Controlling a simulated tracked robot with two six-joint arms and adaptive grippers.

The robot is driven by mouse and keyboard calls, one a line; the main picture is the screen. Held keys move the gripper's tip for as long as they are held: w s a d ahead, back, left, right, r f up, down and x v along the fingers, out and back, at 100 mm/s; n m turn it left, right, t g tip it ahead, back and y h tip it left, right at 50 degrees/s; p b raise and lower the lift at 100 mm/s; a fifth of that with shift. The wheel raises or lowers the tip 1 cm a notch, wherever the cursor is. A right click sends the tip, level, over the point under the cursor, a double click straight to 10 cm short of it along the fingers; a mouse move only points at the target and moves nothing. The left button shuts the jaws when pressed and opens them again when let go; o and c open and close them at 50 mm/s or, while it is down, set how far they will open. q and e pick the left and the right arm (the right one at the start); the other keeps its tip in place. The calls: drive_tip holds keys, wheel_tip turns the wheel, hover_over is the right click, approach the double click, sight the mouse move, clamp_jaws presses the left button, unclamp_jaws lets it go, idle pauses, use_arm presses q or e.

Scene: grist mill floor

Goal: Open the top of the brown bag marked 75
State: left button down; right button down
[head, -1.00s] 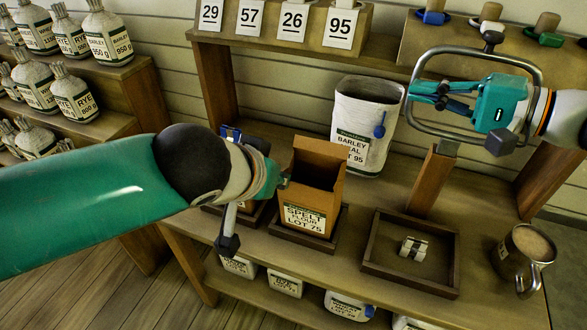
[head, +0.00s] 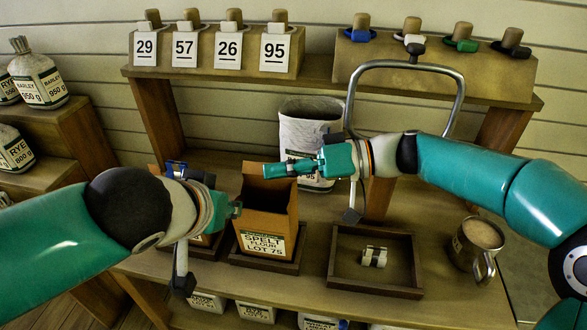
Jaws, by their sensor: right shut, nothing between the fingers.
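The brown bag marked LOT 75 (head: 263,243), labelled spelt flour, stands upright in a dark tray (head: 262,261) on the bench. Its top shows as a square opening with the back panel standing higher than the front. My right gripper (head: 268,170) comes in from the right, shut and empty. Its fingertips overlap the bag's upper back edge in the head view; I cannot tell whether they touch it. My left gripper (head: 236,209) is at the bag's left side. Its fingers are small and partly hidden behind its wrist, so its opening is unclear.
A white barley meal bag (head: 305,130) stands behind, partly covered by my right arm. A dark tray (head: 350,278) with a small metal-and-white piece (head: 374,256) and a metal mug (head: 474,245) are to the right. Number cards and coloured clips line the shelf (head: 320,80) above.

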use_arm(q)
drive_tip(key=shift+s+f, duration=0.1)
drive_tip(key=shift+f, duration=0.25)
use_arm(e)
drive_tip(key=s+a+f, duration=0.1)
drive_tip(key=a, duration=0.1)
drive_tip(key=s+a+f, duration=0.2)
drive_tip(key=a, duration=0.1)
drive_tip(key=shift+a+f, duration=0.35)
drive_tip(key=shift+f, duration=0.05)
